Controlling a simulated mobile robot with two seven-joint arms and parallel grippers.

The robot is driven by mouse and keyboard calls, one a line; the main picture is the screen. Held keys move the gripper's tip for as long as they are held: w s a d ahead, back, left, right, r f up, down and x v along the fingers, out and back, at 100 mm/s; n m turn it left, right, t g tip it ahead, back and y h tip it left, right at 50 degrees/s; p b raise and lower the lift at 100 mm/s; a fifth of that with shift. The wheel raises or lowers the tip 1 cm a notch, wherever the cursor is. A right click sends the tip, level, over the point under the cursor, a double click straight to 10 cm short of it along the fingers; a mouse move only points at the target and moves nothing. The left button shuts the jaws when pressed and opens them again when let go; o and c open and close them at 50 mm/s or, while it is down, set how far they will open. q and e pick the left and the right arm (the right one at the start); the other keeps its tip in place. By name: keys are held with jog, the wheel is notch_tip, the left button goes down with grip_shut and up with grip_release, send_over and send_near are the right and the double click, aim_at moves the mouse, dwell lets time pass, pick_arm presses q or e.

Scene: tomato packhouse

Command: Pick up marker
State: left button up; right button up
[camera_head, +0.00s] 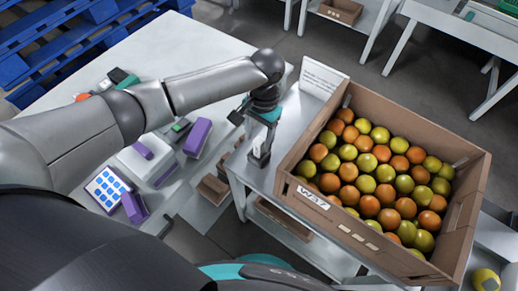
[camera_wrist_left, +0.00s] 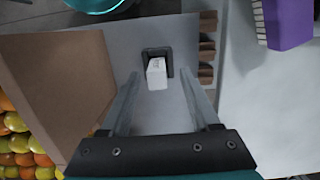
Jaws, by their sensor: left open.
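A small white upright piece with faint print, which looks like the marker (camera_wrist_left: 157,76), stands in a dark square holder (camera_wrist_left: 171,54) in the left wrist view. The dark holder also shows on the narrow table in the head view (camera_head: 254,162), beside the crate. My left gripper (camera_head: 260,151) points down over it, and in the wrist view its two fingers are spread, one on either side of the white piece. I see no contact; the gap in height is hard to judge. The marker is mostly hidden by the fingers in the head view. My right gripper is not in view.
A cardboard crate (camera_head: 302,203) full of orange and yellow-green tomatoes stands close to the right of the gripper. A white sign (camera_head: 322,79) stands behind. Purple items (camera_head: 198,137) and a blue-square tray (camera_head: 91,187) lie on the left table. Brown boxes (camera_head: 213,189) lie between.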

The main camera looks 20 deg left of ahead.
aim_at(258, 148)
pick_arm(q)
jog(key=f, duration=0.1)
jog(key=f+b, duration=0.1)
jog(key=f, duration=0.1)
jog(key=shift+s+f, duration=0.1)
jog(key=shift+s, duration=0.25)
jog(key=shift+f, duration=0.55)
jog(key=shift+r, duration=0.1)
jog(key=c, duration=0.5)
grip_shut()
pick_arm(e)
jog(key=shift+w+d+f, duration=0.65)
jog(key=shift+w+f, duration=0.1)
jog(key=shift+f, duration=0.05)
